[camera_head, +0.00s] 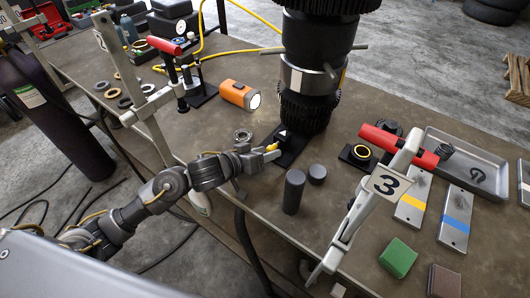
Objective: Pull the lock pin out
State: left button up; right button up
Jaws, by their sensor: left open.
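The dark transmission shaft with its gear stages (308,80) stands upright at the back centre of the bench. A black base plate (287,148) with a white arrow mark sticks out from under its lowest gear. My left gripper (266,156) reaches in from the left at the front end of this plate. It is open. A small yellow piece (272,148) shows at its fingertips; I cannot tell whether this is the lock pin or whether the fingers touch it. No other lock pin can be made out. My right gripper is not in view.
Two dark cylinders (293,191) stand just right of my left gripper. A red-handled clamp labelled 3 (385,180) leans at the right, near a metal tray (470,150). An orange flashlight (238,94) and a small ring (242,135) lie behind my gripper.

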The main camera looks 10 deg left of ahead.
pick_arm(q)
jog(key=v, duration=1.1)
jog(key=shift+b, duration=0.35)
jog(key=shift+w, duration=0.1)
